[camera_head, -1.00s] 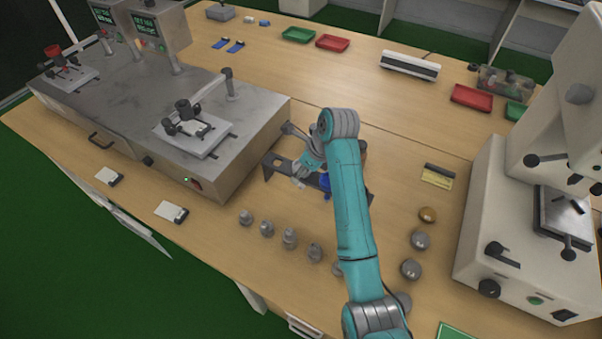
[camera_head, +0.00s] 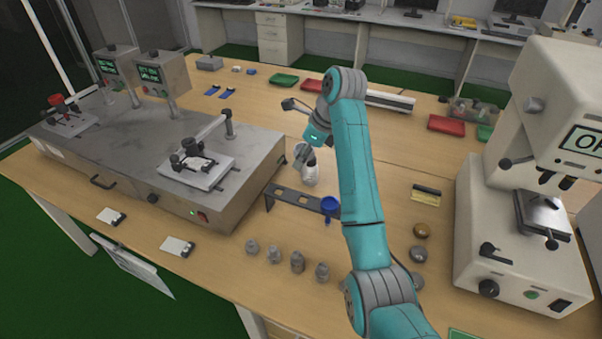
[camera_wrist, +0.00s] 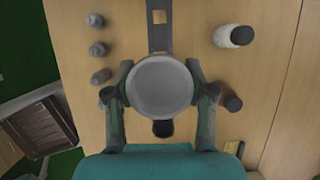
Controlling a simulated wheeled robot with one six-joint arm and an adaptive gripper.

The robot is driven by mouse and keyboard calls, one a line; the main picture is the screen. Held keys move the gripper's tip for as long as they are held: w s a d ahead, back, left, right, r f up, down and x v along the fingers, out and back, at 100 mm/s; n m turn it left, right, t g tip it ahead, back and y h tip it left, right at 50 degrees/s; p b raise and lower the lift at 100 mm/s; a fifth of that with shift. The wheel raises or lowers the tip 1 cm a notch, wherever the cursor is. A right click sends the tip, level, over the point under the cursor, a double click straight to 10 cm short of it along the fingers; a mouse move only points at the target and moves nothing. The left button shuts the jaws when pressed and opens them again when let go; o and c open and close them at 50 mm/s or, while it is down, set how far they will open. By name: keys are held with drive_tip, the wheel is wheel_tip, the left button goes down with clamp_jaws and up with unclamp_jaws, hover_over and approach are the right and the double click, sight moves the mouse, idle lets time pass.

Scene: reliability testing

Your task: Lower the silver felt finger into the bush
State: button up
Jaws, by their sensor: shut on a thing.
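My gripper (camera_wrist: 162,92) is shut around a round, light grey, disc-topped thing (camera_wrist: 163,86), seen end-on in the wrist view. It fits the silver felt finger, but its lower part is hidden. A dark round thing (camera_wrist: 163,129) shows just below it in the picture. In the head view my gripper (camera_head: 301,157) is small and partly covered by my arm, above the table behind the dark rack (camera_head: 293,197). I cannot make out the bush for certain. The rack has openings and a blue cup-like piece (camera_head: 330,206) at its right end.
A white bottle (camera_head: 311,174) stands close by the gripper, and a brown bottle (camera_wrist: 231,103) is beside the right finger. Several grey weights (camera_head: 297,262) line the front. A steel tester (camera_head: 190,168) stands left, a white press (camera_head: 520,215) right.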

sight(303, 178)
drive_tip(key=shift+a+r, duration=0.1)
drive_tip(key=shift+r, duration=0.45)
drive_tip(key=shift+f, duration=4.05)
drive_tip(key=shift+r, duration=0.1)
